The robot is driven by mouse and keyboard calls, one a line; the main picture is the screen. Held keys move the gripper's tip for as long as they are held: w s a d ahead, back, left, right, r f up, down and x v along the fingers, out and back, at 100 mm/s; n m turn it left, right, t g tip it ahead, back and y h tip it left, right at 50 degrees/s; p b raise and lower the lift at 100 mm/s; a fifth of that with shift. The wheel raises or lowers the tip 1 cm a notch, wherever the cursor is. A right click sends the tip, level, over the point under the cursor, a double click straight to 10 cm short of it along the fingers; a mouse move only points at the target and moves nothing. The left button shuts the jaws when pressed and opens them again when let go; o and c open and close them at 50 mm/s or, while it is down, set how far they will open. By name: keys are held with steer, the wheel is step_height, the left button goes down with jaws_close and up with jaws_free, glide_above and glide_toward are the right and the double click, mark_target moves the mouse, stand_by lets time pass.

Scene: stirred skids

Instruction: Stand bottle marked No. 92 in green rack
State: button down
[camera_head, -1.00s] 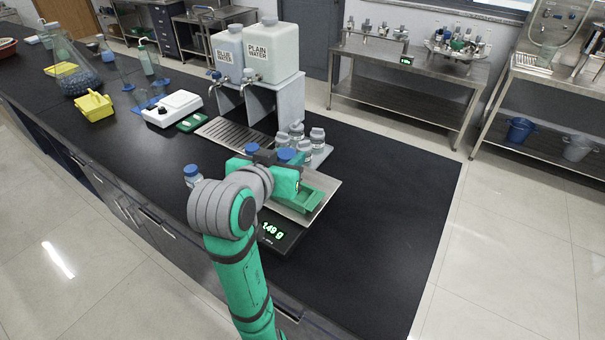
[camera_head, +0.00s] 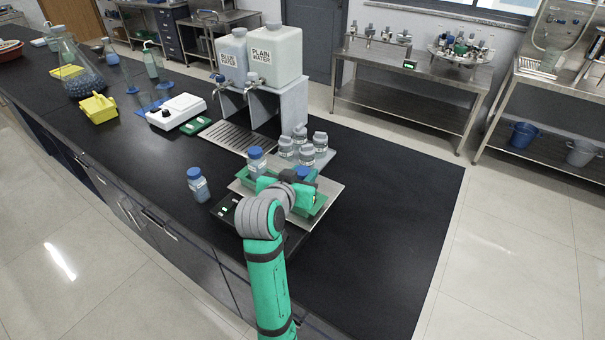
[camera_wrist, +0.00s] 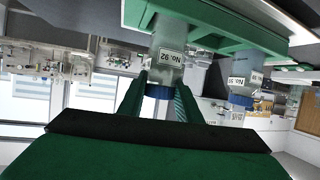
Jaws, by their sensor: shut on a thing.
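The bottle marked No. 92 (camera_wrist: 170,52) is held by its blue cap between the fingers of my gripper (camera_wrist: 160,88). The wrist view is upside down. In the head view only the blue cap (camera_head: 303,172) shows beside my gripper (camera_head: 300,186). The green rack (camera_head: 321,206) lies on a steel plate, partly hidden by my gripper. In the wrist view the bottle's base overlaps the rack (camera_wrist: 225,38); I cannot tell whether it rests inside. Another blue-capped bottle (camera_head: 256,164) appears to stand at the rack's left end; it also shows in the wrist view (camera_wrist: 240,82).
A blue-capped bottle (camera_head: 198,186) stands on the bench left of the scale (camera_head: 228,208). Several grey-capped bottles (camera_head: 306,153) stand behind the rack. Water tanks (camera_head: 274,55) stand further back. The black bench right of the rack is clear.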

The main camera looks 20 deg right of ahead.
steer(key=c, duration=1.3)
jaws_free()
steer(key=shift+w+f, duration=0.15)
steer(key=shift+a, duration=0.2)
steer(key=shift+s+d, duration=0.2)
steer(key=shift+d, duration=0.05)
steer(key=shift+s+a+r, duration=0.15)
steer(key=shift+s+r, duration=0.05)
steer(key=shift+r, duration=0.1)
steer(key=v, duration=1.1)
steer(key=shift+a+r, duration=0.15)
steer(key=shift+a, duration=0.1)
